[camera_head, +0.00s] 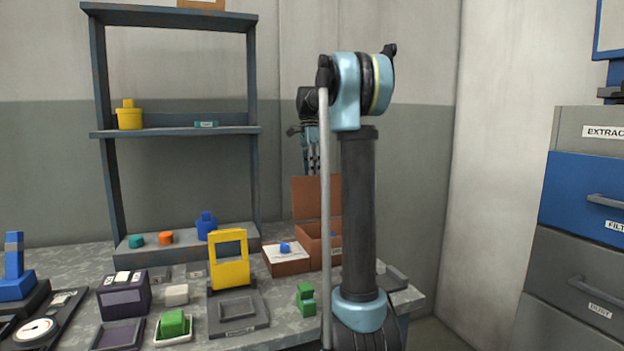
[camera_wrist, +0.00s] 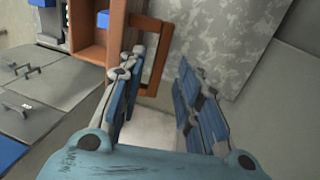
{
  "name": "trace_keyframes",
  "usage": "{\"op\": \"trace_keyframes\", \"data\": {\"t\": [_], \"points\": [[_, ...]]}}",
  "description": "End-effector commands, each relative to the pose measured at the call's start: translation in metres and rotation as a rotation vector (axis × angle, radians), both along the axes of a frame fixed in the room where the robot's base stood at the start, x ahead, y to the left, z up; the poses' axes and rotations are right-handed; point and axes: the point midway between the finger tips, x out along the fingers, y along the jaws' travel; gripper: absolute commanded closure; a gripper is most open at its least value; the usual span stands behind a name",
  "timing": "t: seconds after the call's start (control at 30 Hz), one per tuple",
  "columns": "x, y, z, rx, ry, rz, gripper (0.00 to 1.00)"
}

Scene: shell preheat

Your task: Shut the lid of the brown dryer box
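The brown dryer box (camera_head: 309,243) stands at the back right of the bench, partly hidden by my arm. Its lid (camera_head: 308,198) is open and stands upright at the back. In the wrist view, the box (camera_wrist: 90,50) is at upper left, with a blue item (camera_wrist: 103,19) inside. A brown frame-like part (camera_wrist: 166,62), which looks like the lid, reaches out beside my left finger. My gripper (camera_head: 312,150) is above the lid in the head view, partly hidden by my arm. In the wrist view its fingers (camera_wrist: 163,70) are spread apart, with nothing clearly held.
A low brown box with a white top (camera_head: 287,257) and a blue knob stands left of the dryer box. A yellow frame (camera_head: 229,272), green blocks (camera_head: 306,298) and a dark box (camera_head: 123,296) stand on the bench. A shelf rack (camera_head: 180,132) rises behind; drawers (camera_head: 585,215) are at right.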

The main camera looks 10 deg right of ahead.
Motion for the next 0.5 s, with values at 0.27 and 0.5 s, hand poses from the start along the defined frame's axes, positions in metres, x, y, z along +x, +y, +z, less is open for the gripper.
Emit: {"op": "trace_keyframes", "data": {"t": [0.27,0.5], "points": [[-0.005,-0.001,-0.021,0.000,0.000,0.000,0.68],[-0.005,-0.001,-0.023,0.000,0.000,0.000,0.68]]}}
